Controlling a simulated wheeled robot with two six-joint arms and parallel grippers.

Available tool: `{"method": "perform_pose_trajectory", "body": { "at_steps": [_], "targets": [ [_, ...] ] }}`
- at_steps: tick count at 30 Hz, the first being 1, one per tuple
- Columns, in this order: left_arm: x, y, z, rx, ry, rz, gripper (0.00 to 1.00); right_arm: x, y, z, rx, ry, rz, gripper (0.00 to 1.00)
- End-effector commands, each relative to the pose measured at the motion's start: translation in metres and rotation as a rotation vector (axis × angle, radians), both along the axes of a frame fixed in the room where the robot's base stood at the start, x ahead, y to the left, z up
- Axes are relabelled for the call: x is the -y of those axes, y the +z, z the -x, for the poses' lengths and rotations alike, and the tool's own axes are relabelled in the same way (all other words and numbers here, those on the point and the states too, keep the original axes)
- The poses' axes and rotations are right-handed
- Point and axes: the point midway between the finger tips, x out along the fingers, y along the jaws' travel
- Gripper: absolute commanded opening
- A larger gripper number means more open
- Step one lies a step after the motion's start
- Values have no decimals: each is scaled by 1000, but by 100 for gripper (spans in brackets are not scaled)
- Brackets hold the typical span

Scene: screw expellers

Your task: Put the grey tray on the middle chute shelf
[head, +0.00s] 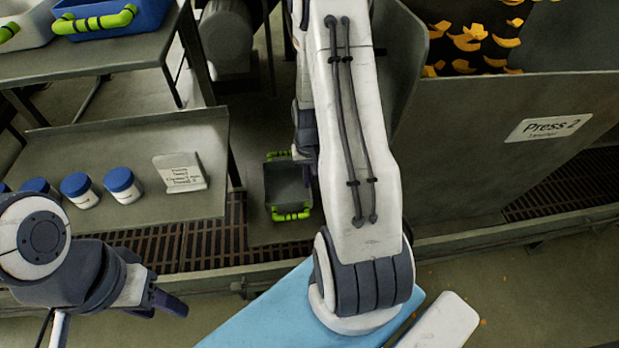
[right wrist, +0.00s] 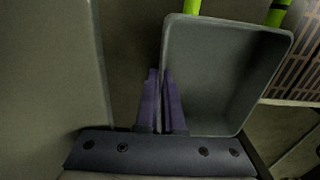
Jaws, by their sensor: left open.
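The grey tray (head: 288,186), with bright green handles at its two ends, is in the gap left of the press in the head view. It shows large and empty in the right wrist view (right wrist: 225,75). My right gripper (right wrist: 159,72) has its purple fingers close together, one on each side of the tray's left wall, apparently pinching it. In the head view this gripper is mostly hidden by my arm. A grey shelf surface (head: 258,230) shows under the tray; I cannot tell whether they touch. My left gripper (head: 160,304) is open and empty at the lower left.
Several blue-lidded jars (head: 122,185) and a small sign (head: 180,172) stand on a shelf at left. A blue tray (head: 108,18) with green handles is on the upper shelf. The wall of Press 2 (head: 510,150) stands right of my arm. A floor grating (head: 185,245) runs below.

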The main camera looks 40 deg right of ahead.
Motion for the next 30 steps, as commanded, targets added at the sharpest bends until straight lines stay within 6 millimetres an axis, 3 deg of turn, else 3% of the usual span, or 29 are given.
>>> {"method": "perform_pose_trajectory", "body": {
  "at_steps": [8,9,10,20,25,30],
  "targets": [
    [0,-3,0,0,0,0,50,0,-7,0,0,0,0,0],
    [0,-3,0,0,0,0,50,0,-8,0,-1,0,-1,12],
    [0,-3,0,0,0,0,50,0,-8,1,-2,0,-1,17],
    [0,-3,0,0,0,0,50,-1,-7,1,-3,0,-2,17],
    [0,8,0,0,0,0,50,0,15,1,-1,0,-1,17],
    [0,25,0,0,0,0,50,0,57,0,2,0,1,17]
  ]
}}
